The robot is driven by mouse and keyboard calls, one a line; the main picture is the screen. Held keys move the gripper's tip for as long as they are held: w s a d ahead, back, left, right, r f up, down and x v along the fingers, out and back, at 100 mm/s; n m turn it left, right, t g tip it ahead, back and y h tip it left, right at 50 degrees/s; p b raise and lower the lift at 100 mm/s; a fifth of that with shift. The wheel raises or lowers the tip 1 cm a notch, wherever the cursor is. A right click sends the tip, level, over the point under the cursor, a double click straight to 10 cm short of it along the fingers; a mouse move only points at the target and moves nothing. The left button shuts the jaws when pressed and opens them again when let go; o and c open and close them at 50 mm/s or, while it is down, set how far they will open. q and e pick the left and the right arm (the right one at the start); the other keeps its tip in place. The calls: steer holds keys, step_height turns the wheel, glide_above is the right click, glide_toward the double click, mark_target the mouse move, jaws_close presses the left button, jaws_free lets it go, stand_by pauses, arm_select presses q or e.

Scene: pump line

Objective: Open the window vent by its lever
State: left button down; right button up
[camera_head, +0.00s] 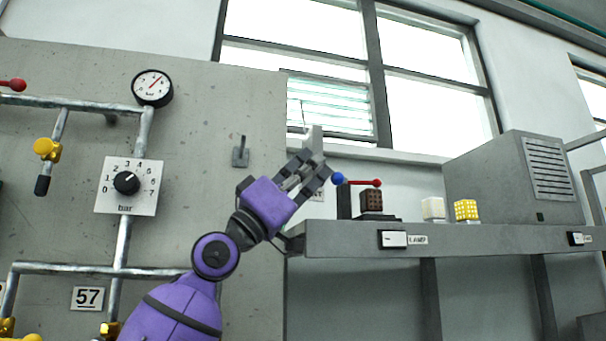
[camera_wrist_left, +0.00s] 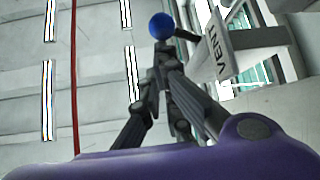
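The window vent (camera_head: 330,105) is a louvred glass panel low in the window, with its slats showing as pale stripes. A lever with a blue ball knob (camera_head: 338,179) sits below it; the knob also shows in the wrist view (camera_wrist_left: 161,26). My left gripper (camera_head: 322,168) is just left of the knob in the head view. In the wrist view its fingers (camera_wrist_left: 159,78) converge, tips together, with the knob beyond them. No object shows between them. My right gripper is out of view.
A shelf (camera_head: 340,240) with a LAMP label carries a red-knobbed lever (camera_head: 377,183), a dark brown block (camera_head: 371,200), small white and yellow blocks and a grey louvred box (camera_head: 515,180). A panel (camera_head: 250,110) with pipes, gauge and dial stands left.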

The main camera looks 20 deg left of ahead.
arm_select(q)
steer(key=v, duration=1.2)
